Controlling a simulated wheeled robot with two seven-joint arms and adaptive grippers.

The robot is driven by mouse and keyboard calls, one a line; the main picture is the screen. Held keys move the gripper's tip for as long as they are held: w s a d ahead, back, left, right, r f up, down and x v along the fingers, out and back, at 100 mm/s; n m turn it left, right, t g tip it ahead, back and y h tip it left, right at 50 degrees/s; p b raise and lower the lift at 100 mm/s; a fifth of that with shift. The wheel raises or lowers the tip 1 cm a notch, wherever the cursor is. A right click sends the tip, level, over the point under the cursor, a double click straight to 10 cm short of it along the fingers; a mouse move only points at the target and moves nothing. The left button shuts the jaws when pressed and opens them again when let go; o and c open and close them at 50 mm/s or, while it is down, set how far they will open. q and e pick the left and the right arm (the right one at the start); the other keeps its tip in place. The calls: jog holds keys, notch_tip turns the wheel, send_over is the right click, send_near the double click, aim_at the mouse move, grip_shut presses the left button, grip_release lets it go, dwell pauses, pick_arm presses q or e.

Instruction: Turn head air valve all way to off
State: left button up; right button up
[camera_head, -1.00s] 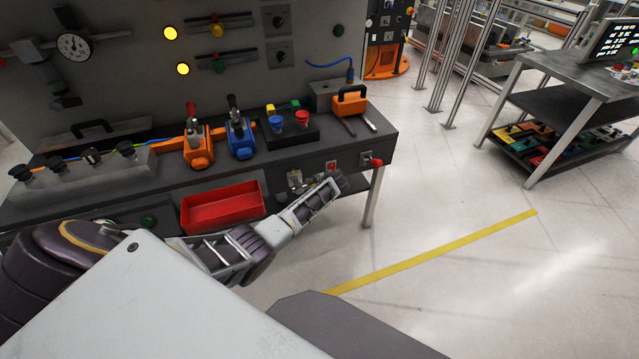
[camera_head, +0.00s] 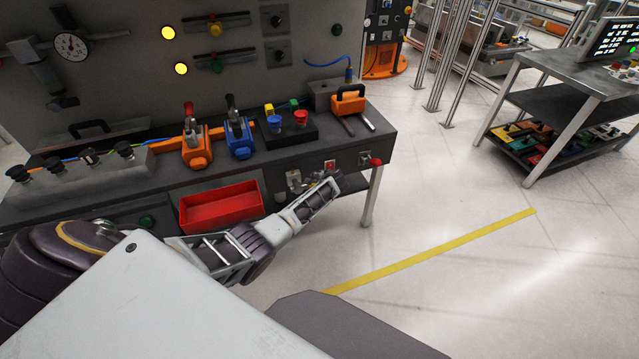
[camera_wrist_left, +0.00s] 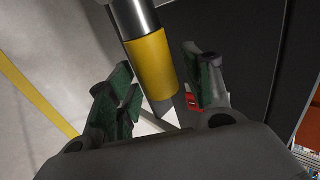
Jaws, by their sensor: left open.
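In the left wrist view, a bar or pipe with a silver upper part and a yellow sleeve (camera_wrist_left: 152,66) reaches down between the fingers of my left gripper (camera_wrist_left: 160,92). The gripper is open, its green pads on either side of the sleeve with a gap visible. I cannot tell whether this is the head air valve's handle. In the head view my left arm ends at the bench front, and its fingers are not clear there. A red knob (camera_head: 375,161) sits on the bench front just right of the arm's end. My right gripper is not in view.
A red bin (camera_head: 220,206) is at the bench front, left of the arm's end. Orange (camera_head: 196,150) and blue (camera_head: 239,140) lever units stand on the bench. Open floor with a yellow line (camera_head: 440,248) lies to the right.

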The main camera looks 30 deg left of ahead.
pick_arm(q)
jog(key=shift+s+d, duration=0.1)
jog(key=v, duration=1.1)
jog(key=shift+d+r, duration=0.2)
jog(key=shift+r, duration=0.1)
dwell(0.5)
jog(key=shift+s, duration=0.1)
dwell(2.6)
